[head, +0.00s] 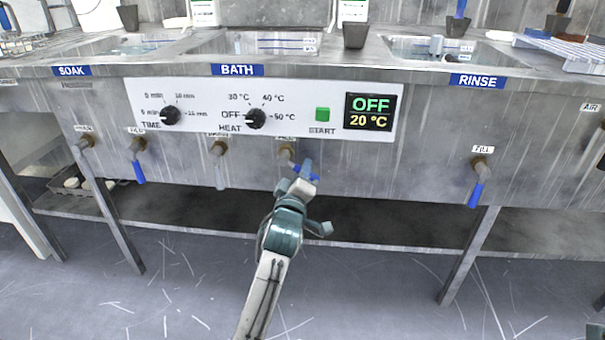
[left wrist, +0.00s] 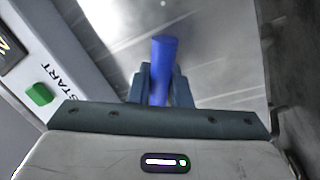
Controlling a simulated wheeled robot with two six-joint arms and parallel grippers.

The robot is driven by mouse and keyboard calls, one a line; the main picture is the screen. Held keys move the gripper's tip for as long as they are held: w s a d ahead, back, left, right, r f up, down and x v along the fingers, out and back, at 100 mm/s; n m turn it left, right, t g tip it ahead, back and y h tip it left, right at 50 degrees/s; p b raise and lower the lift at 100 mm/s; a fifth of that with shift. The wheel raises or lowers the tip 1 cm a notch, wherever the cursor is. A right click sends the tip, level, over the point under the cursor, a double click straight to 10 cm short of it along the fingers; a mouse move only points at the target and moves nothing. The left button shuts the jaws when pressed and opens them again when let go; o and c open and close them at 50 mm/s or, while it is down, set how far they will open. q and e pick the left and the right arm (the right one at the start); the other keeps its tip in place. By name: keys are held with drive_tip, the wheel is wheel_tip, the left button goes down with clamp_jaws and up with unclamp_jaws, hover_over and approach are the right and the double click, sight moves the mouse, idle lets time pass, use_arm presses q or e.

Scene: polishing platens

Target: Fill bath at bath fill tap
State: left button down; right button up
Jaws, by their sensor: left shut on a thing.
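The bath fill tap (head: 286,152) is on the front of the steel unit, below the control panel and the BATH label (head: 237,70). My left gripper (head: 303,172) is at this tap, shut on its blue handle. In the left wrist view the blue handle (left wrist: 164,52) stands between the closed fingers (left wrist: 158,88). In the head view the gripper covers most of the handle. The bath basin (head: 320,46) shows blue lines on its inner wall; its water level is hard to tell.
The panel has TIME (head: 169,116) and HEAT (head: 255,118) knobs, a green START button (head: 322,114) and a display (head: 369,112) reading OFF, 20 °C. Other taps stand left, and the rinse fill tap (head: 479,180) right. A lower shelf (head: 380,212) runs behind my arm.

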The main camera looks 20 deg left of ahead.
use_arm(q)
drive_tip(key=c, duration=1.4)
unclamp_jaws()
drive_tip(key=shift+s, duration=0.1)
drive_tip(key=p+v, duration=0.2)
drive_tip(key=v, duration=0.8)
drive_tip(key=shift+s+d+f, duration=0.1)
drive_tip(key=shift+s, duration=0.25)
